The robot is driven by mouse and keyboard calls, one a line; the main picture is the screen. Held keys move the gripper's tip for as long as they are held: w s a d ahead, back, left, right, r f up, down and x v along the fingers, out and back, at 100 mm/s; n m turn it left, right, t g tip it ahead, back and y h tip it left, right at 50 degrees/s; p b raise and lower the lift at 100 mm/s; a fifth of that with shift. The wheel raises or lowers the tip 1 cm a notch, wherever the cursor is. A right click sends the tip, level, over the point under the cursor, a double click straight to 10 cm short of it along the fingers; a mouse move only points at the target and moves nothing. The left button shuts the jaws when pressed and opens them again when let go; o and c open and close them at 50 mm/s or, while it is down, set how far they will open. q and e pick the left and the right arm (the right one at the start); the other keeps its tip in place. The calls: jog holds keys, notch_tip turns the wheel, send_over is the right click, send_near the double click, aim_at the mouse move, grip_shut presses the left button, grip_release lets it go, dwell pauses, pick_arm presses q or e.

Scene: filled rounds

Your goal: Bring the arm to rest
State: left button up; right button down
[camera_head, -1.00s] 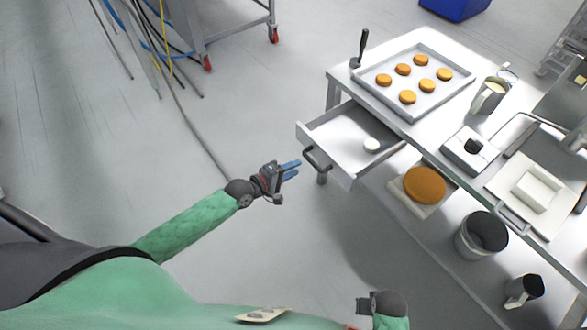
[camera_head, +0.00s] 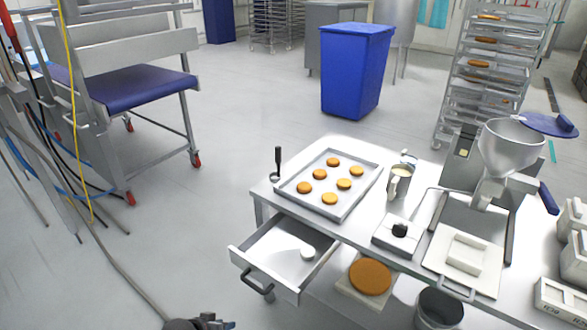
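My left gripper (camera_head: 222,324) shows only in part at the bottom edge of the head view, in front of and below the open drawer (camera_head: 262,252). It is apart from the drawer and its dark handle (camera_head: 258,284). The cut-off view does not show whether its fingers are open or shut. My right gripper is not in the head view.
A tray (camera_head: 349,203) with several orange-brown rounds stands on the table, beside a jug (camera_head: 399,181). A larger round (camera_head: 370,277) and a bucket (camera_head: 440,308) sit below. A blue bin (camera_head: 355,72) and a rack (camera_head: 492,75) stand behind.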

pick_arm(q)
jog(key=s+a+f+m+g+y, duration=0.2)
jog(key=s+f+m+g+y, duration=0.15)
jog(key=s+f, duration=0.35)
jog(key=s+d+f+n+g, duration=0.1)
jog(key=s+d+f, duration=0.1)
jog(key=s, duration=0.7)
jog(key=s+d+f+n+g, duration=0.1)
jog(key=s+d+f+n, duration=0.1)
jog(key=s+d, duration=0.3)
jog(key=s+f, duration=0.1)
jog(key=s, duration=0.3)
jog(key=shift+s+d+f, duration=0.2)
jog(key=shift+d+f, duration=0.1)
jog(key=shift+f, duration=0.05)
